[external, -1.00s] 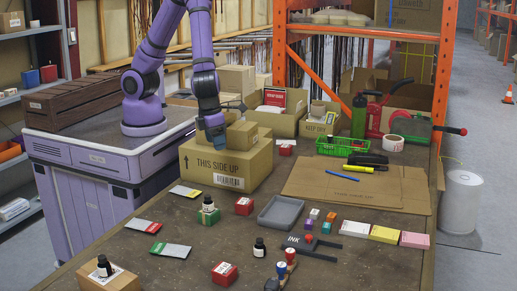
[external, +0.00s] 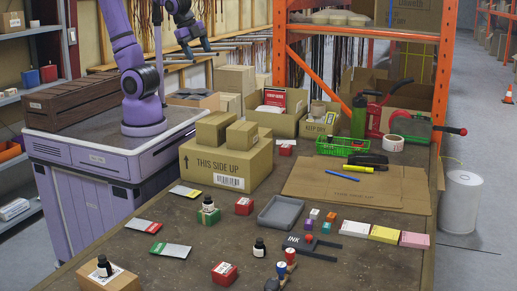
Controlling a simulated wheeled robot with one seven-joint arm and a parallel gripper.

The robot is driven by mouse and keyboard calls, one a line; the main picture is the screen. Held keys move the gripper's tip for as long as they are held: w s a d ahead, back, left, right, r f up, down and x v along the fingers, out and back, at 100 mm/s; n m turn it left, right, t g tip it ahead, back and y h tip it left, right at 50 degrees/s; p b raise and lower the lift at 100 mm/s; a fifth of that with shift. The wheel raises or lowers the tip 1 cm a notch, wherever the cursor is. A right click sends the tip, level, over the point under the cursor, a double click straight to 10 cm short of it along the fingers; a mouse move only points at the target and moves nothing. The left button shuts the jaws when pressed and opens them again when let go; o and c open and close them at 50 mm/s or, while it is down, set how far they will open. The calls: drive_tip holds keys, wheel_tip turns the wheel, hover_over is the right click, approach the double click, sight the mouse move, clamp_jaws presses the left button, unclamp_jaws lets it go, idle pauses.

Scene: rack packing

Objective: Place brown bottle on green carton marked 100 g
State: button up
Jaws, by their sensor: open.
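A small dark bottle (external: 208,203) with a white label and black cap stands upright on the green carton (external: 208,217), left of the table's middle. The carton's marking is too small to read. A similar dark bottle (external: 259,247) stands on the table, and another dark bottle (external: 103,266) stands on a cardboard box at the front left. I cannot tell by colour which is brown. My gripper (external: 198,50) is open and empty, high at the back left, well away from the bottles and the green carton.
A large carton (external: 200,170) marked THIS SIDE UP bears two smaller boxes behind the green carton. Red boxes (external: 244,206), a grey tray (external: 281,212), stamps (external: 290,258) and small coloured blocks stand nearby. Flat packets (external: 172,250) lie at left. Bare table surrounds the green carton.

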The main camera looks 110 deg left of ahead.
drive_tip(key=s+a+r+n+t+h, duration=0.1)
drive_tip(key=s+a+r+n+h, duration=0.1)
drive_tip(key=s+n, duration=0.4)
drive_tip(key=shift+s+r, duration=0.45)
drive_tip(key=shift+s, duration=0.85)
